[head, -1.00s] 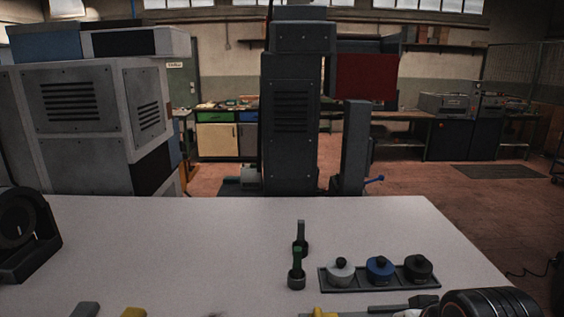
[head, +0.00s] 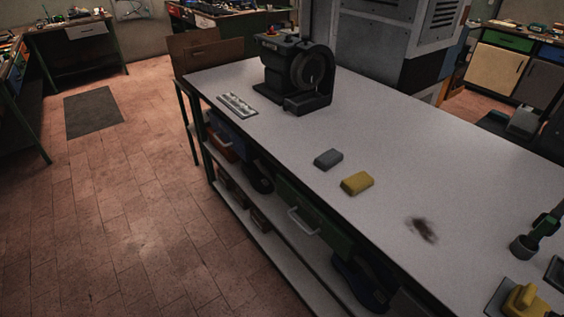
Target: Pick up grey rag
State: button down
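A small grey folded pad (head: 328,158), which looks like the grey rag, lies flat on the white table top (head: 390,140) in the head view. It is near the table's left long edge, just behind a similar yellow pad (head: 357,183), with a narrow gap between them. Nothing covers the grey pad. My gripper is not in the head view, so its state and its distance from the pad do not show.
A black machine with a round wheel (head: 308,75) stands beyond the pads, beside a light strip (head: 238,105). A dark stain (head: 422,229) marks the table nearer me. A green-handled tool (head: 538,235) stands at right. Open floor (head: 130,210) lies left.

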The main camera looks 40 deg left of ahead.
aim_at(330, 157)
jog(key=u, duration=1.3)
